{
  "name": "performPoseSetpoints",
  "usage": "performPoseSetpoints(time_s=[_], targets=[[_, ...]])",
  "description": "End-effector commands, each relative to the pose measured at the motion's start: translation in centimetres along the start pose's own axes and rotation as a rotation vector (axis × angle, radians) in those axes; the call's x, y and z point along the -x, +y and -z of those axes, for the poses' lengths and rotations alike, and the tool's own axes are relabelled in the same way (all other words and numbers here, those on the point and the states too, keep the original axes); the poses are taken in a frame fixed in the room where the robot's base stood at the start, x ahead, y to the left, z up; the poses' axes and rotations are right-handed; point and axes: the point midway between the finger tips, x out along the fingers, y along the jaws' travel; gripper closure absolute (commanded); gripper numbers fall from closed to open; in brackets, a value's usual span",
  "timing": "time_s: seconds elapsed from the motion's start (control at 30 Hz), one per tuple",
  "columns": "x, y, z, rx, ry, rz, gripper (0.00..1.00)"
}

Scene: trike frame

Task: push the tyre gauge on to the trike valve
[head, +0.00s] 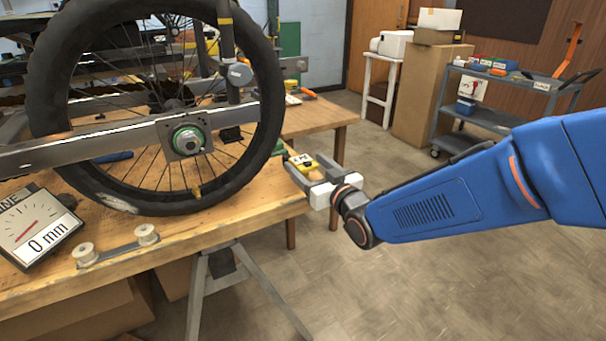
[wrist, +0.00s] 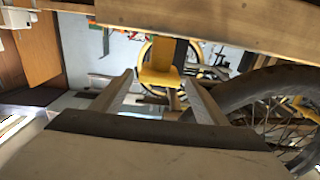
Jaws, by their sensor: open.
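A yellow and black tool (head: 305,167), apparently the tyre gauge, lies at the right edge of the bench. It also shows in the wrist view (wrist: 159,68), in line with the gap between my fingertips. My gripper (head: 309,172) is open around or just short of it; I cannot tell whether a finger touches it. In the wrist view the two fingers (wrist: 158,82) stand apart. The trike wheel's black tyre (head: 262,120) stands upright left of my gripper. A small brass-coloured stub (head: 196,191), probably the valve, sits at the wheel's lower inner rim.
A steel frame bar (head: 90,146) crosses the wheel at its hub. On the wooden bench (head: 240,204) are a dial box (head: 37,228) reading 0 mm and a plate with two rollers (head: 115,246). Open floor (head: 400,280) lies right of the bench; a grey cart (head: 492,118) stands behind.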

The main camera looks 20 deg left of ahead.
Motion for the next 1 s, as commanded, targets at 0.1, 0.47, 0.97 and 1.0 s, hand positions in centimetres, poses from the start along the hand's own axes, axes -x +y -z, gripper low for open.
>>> performPoseSetpoints(time_s=[0.1, 0.47, 0.97, 1.0], targets=[[-1.3, 0.0, 0.0, 0.000, 0.000, 0.000, 0.33], [-4.3, 0.2, -0.2, 0.000, -0.001, -0.001, 0.33], [-6.9, 0.2, -0.2, 0.000, 0.000, -0.001, 0.33], [-6.9, 0.2, -0.2, 0.000, 0.000, -0.001, 0.40]])
